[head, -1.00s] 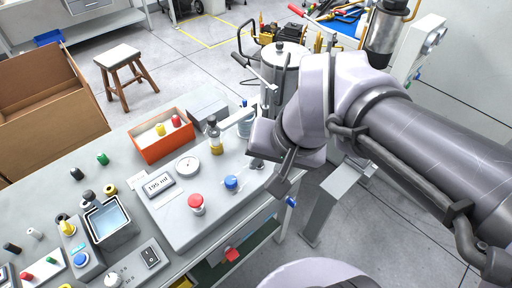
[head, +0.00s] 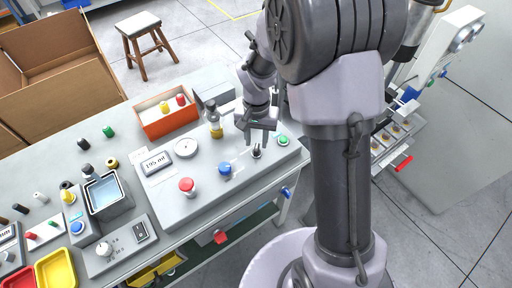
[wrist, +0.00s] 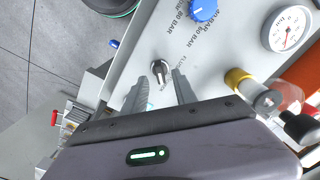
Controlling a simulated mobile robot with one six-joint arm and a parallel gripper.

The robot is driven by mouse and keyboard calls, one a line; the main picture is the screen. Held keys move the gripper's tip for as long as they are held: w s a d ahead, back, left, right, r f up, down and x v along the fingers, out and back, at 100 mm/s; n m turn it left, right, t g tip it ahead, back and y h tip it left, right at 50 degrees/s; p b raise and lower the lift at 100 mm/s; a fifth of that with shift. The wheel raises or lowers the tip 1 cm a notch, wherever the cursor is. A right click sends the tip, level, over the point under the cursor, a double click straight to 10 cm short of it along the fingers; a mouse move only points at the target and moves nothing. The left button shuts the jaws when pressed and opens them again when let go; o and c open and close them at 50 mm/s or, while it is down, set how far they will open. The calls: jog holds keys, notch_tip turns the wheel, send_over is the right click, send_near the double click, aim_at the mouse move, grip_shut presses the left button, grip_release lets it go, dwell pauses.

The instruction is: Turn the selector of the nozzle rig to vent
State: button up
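The nozzle rig (head: 205,172) is a light grey panel on the bench with a gauge, a display reading 195 ml and several knobs. Its selector (head: 256,153) is a small dark grey knob right of the blue knob (head: 225,169). In the wrist view the selector (wrist: 160,68) shows from above, with partly hidden printed labels beside it. My gripper (head: 258,140) points down over the selector. In the wrist view its fingers (wrist: 160,77) are apart, one on each side of the knob, with gaps visible. I cannot tell how far above the panel the fingertips are.
A red knob (head: 187,187) and a green button (head: 283,140) are on the panel. A bottle with an amber base (head: 215,122) stands close behind my gripper, beside the gauge (head: 185,147). An orange tray (head: 155,124) is further back.

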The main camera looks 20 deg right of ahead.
aim_at(257, 149)
notch_tip(257, 149, down, 3)
jog(key=shift+r+b, duration=0.1)
jog(key=shift+b, duration=0.2)
grip_shut()
jog(key=shift+r+n, duration=0.1)
jog(key=shift+n, duration=0.2)
jog(key=n+p, duration=0.2)
jog(key=n, duration=0.1)
jog(key=shift+n+p, duration=0.85)
jog(key=shift+n, duration=1.65)
